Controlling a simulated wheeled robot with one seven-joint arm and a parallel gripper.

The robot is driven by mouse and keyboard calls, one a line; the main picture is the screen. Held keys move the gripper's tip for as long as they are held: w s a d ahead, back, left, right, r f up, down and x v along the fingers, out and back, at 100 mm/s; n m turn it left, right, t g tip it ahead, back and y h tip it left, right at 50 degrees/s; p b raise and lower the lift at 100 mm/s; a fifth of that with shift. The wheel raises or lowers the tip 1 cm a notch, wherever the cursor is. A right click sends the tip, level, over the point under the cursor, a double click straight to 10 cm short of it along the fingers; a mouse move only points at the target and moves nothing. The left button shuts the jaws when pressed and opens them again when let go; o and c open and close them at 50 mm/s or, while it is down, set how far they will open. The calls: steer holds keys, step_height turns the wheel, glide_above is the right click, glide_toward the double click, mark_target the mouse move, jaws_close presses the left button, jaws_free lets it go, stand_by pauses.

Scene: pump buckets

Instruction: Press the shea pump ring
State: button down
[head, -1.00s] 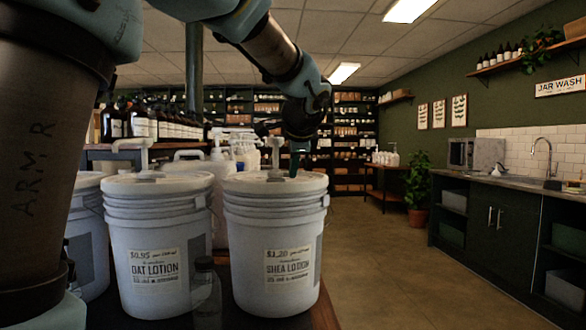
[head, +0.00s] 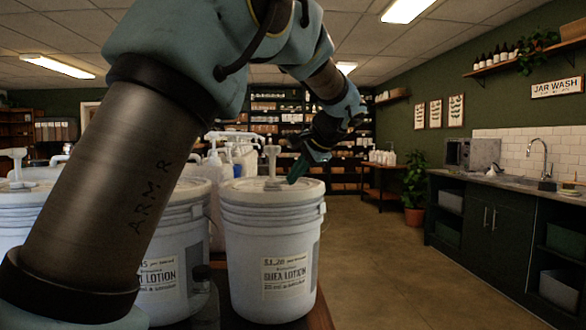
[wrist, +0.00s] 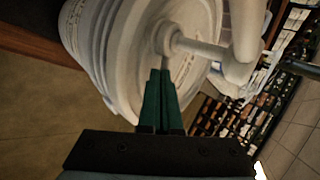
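The white shea lotion bucket (head: 268,240) stands upright on the table, its label facing me in the head view. Its pale pump (head: 272,165) rises from the middle of the lid. My gripper (head: 296,172) is just right of the pump, pointing down towards the lid. In the wrist view, the green fingers of my gripper (wrist: 160,75) are together and hold nothing. Their tips are close to the round ring (wrist: 173,40) at the pump's base, above the lid. I cannot tell if they touch it. The pump's spout (wrist: 243,35) extends to the right there.
The middle bucket (head: 180,225) stands left of the shea bucket, partly behind my arm. A small clear bottle (head: 203,295) stands in front between them. White pump bottles stand behind. The floor (head: 385,270) on the right is open, up to a dark sink counter (head: 490,225).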

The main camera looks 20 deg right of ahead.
steer(key=n+p, duration=0.1)
steer(key=w+n+y+p, duration=0.1)
steer(key=n+g+y+p, duration=0.1)
steer(key=p, duration=0.1)
steer(key=shift+w+d+r, duration=0.2)
steer(key=shift+d+r, duration=0.1)
steer(key=shift+r, duration=0.1)
steer(key=w+n+g+y+p, duration=0.1)
steer(key=n+y+p, duration=0.1)
steer(key=p, duration=0.2)
steer(key=shift+w+n+p, duration=0.15)
steer(key=shift+n+p, duration=0.15)
steer(key=shift+w+f+n+g+y+p, duration=0.1)
steer(key=shift+w+n+g+y+p, duration=0.45)
steer(key=shift+n+p, duration=0.45)
steer(key=shift+w+a+f+p, duration=0.15)
steer(key=shift+w+p, duration=0.2)
steer(key=shift+p, duration=0.45)
steer(key=shift+f, duration=0.2)
steer(key=shift+b, duration=0.35)
steer(key=shift+s+a+b, duration=0.4)
steer(key=shift+a+b, duration=0.1)
steer(key=shift+a, duration=0.15)
